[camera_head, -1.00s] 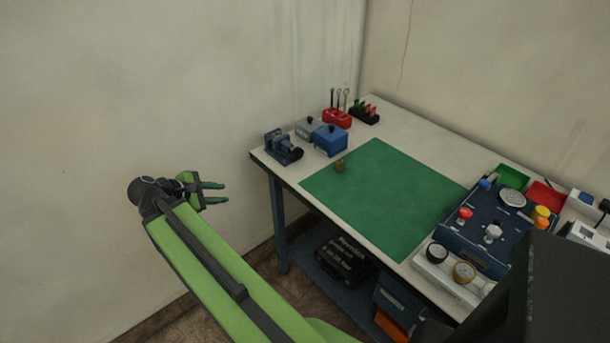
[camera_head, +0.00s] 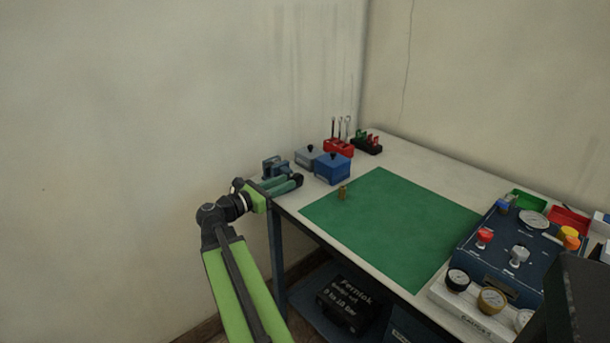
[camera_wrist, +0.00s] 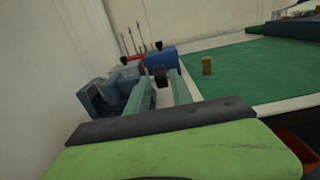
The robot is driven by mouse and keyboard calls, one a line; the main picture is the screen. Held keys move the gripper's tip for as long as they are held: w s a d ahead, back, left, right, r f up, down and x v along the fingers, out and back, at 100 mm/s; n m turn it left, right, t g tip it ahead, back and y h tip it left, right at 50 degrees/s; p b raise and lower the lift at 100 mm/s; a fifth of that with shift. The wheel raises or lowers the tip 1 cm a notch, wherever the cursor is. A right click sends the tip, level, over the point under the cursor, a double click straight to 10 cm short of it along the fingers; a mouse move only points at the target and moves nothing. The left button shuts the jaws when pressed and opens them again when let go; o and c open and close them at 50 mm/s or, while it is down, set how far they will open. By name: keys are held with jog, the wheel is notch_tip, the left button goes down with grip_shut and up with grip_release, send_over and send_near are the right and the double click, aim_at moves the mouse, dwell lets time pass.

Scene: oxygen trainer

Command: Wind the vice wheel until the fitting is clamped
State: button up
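The blue-grey vice (camera_head: 275,165) stands at the table's near left corner, partly covered by my gripper. It also shows in the wrist view (camera_wrist: 112,92). Its dark round wheel (camera_head: 297,180) is on its right side; in the wrist view the wheel (camera_wrist: 160,75) appears between and beyond my fingertips. My gripper (camera_head: 285,184) is open, its two green fingers apart and pointing towards the wheel. I cannot tell whether they touch it. A small brass fitting (camera_head: 342,193) stands upright on the green mat; it shows in the wrist view too (camera_wrist: 207,66). Whether anything sits between the jaws is hidden.
A grey box (camera_head: 308,157) and a blue box (camera_head: 332,168) stand just behind the vice. A red tool holder (camera_head: 338,147) is farther back. The green mat (camera_head: 400,220) is mostly clear. A blue gauge panel (camera_head: 510,248) stands at right.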

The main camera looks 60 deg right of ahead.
jog(key=x, duration=0.9)
jog(key=shift+a+f, duration=0.1)
grip_shut()
